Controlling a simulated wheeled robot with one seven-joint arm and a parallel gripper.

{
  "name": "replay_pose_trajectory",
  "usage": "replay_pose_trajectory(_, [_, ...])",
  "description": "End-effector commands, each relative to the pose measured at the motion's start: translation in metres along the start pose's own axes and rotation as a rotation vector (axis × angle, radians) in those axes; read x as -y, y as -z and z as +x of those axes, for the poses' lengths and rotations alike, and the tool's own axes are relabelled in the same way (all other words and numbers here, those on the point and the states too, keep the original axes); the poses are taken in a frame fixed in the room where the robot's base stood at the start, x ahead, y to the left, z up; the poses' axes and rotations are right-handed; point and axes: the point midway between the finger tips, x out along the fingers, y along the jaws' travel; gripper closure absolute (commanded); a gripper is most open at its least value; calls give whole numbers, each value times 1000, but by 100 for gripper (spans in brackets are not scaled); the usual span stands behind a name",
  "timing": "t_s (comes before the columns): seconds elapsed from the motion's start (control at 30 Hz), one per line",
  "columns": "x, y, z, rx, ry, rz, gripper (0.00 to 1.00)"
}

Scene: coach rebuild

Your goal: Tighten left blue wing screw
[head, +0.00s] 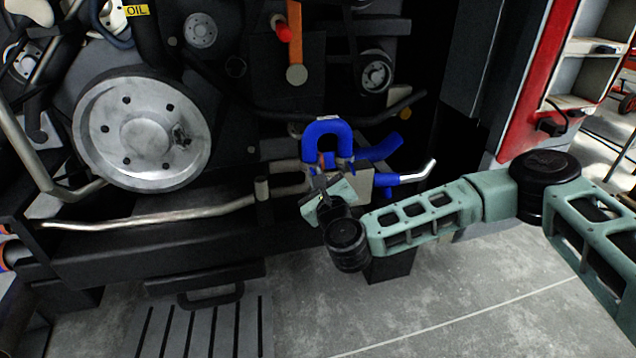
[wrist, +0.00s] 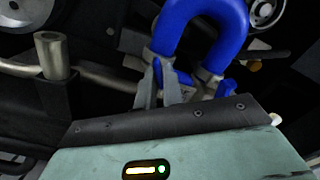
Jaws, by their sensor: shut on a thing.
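A blue U-shaped hose (head: 328,128) arches over two pipe ends, and it also shows in the wrist view (wrist: 205,15). Grey clamps sit at its two lower ends, the left clamp (wrist: 148,56) and the right clamp (wrist: 207,80). My gripper (head: 322,172) is at the left clamp, and its narrow fingers (wrist: 158,78) are shut on the left blue wing screw (wrist: 181,78). The fingers hide much of that screw. The right blue wing screw (wrist: 226,88) is beside the right clamp, clear of my fingers.
A large round pulley (head: 142,130) is at the left. A metal pipe (head: 150,216) runs below it, and a short upright post (wrist: 54,55) stands left of my fingers. A blue hose with a silver end (head: 408,177) is at the right. Grey floor lies in front.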

Motion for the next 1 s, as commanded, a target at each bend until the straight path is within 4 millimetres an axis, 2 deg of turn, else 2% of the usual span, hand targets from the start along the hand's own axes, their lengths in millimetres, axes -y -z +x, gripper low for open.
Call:
replay_pose_trajectory(0.2, [-2, 4, -1, -5, 0, 178, 100])
replay_pose_trajectory(0.43, [-2, 3, 0, -4, 0, 310, 100])
replay_pose_trajectory(1.0, [-2, 1, -1, -3, -1, 397, 100])
